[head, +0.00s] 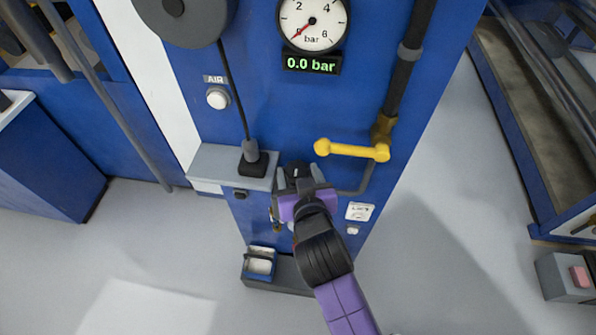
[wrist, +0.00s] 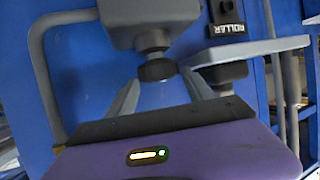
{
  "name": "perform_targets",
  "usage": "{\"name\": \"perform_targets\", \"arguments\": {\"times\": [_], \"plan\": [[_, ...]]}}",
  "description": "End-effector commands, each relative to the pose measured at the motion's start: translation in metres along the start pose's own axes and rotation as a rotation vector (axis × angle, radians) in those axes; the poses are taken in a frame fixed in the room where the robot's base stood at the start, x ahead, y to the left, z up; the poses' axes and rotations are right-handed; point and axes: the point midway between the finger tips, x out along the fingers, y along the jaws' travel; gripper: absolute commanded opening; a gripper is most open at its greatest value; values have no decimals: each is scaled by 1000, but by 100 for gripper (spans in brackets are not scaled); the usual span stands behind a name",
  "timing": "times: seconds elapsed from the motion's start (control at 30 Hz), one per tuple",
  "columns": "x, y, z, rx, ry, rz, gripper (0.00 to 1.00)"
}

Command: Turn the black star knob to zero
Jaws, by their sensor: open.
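The black star knob (head: 296,169) shows at the end of my arm in the head view, partly hidden by my gripper (head: 300,180). In the wrist view the dark knob (wrist: 157,70) sits on a short grey neck below a grey block (wrist: 150,22). My gripper (wrist: 160,80) is open, with one grey finger on either side of the knob and gaps visible. A round gauge (head: 312,23) has its red needle at the lower left, and the display (head: 311,64) below reads 0.0 bar.
A yellow lever (head: 351,150) lies level on the pipe right of my gripper. A grey shelf (head: 218,165) with a black-based cable fitting is close on the left. A small tray (head: 260,263) is below.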

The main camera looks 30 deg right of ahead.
Motion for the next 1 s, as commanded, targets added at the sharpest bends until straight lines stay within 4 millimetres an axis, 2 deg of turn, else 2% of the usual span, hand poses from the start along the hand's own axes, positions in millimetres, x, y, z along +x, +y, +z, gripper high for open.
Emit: {"name": "perform_targets", "arguments": {"times": [0.3, 0.43, 0.6, 1.0], "plan": [[-50, -1, 2, 1, -1, -2, 61], [-64, 0, 2, 0, -1, -1, 61], [-71, 0, 1, -1, -1, -1, 61], [-70, 0, 0, 0, 0, 0, 61]]}}
